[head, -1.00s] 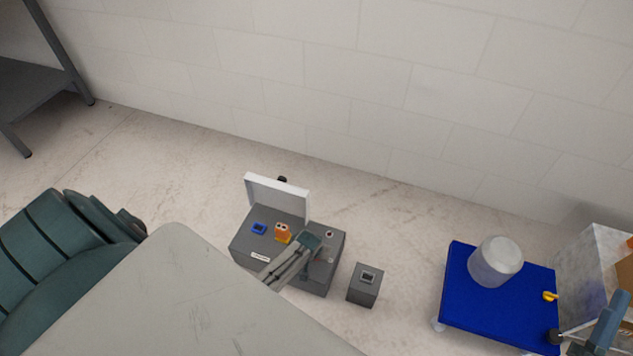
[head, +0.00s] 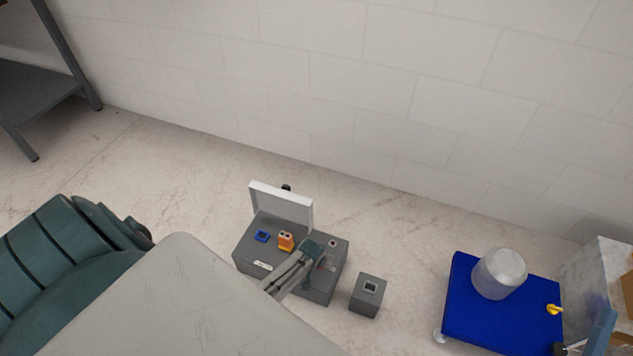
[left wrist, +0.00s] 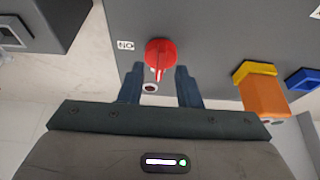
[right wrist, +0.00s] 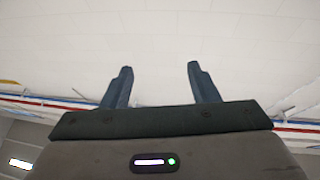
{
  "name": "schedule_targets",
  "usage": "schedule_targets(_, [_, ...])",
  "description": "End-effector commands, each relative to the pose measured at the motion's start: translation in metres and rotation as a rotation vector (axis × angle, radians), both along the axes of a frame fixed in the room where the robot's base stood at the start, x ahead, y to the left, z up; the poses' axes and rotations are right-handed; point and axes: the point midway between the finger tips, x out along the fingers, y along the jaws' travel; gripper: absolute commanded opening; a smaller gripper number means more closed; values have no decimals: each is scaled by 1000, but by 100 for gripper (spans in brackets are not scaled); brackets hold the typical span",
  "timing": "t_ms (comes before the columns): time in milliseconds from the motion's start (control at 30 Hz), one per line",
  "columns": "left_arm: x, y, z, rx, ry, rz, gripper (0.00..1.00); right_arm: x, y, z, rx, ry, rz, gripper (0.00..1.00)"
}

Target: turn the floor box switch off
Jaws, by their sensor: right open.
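The grey floor box (head: 247,249) stands on the floor with its white lid (head: 281,207) raised. In the left wrist view, a red rotary knob (left wrist: 160,53) with a white mark sits on the box face beside a small label (left wrist: 125,46). A small round dark-red part (left wrist: 150,88) shows near the knob. My left gripper (left wrist: 158,76) is open, its two fingers on either side of the knob's near end; I cannot tell whether they touch it. In the head view it hides the knob. My right gripper (right wrist: 160,75) is open and empty, facing a pale wall.
An orange-and-yellow plug (head: 286,241) and a blue socket (head: 262,236) are on the box. A small grey box (head: 367,296) stands to its right. A blue cart (head: 463,296) carries a translucent container (head: 499,273).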

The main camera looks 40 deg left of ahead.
Motion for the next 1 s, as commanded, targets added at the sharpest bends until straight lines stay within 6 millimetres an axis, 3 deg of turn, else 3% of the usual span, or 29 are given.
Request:
schedule_targets(267, [-10,-3,28,0,0,0,31,0,2,-62,22,357,12,54])
schedule_targets(600, [-24,-6,59,0,1,0,31,-32,10,-139,45,784,41,54])
schedule_targets(800, [-31,-8,77,-1,1,1,31,-60,15,-173,56,993,61,54])
schedule_targets(1000, [-35,-9,87,-1,2,1,31,-80,18,-191,59,1116,73,54])
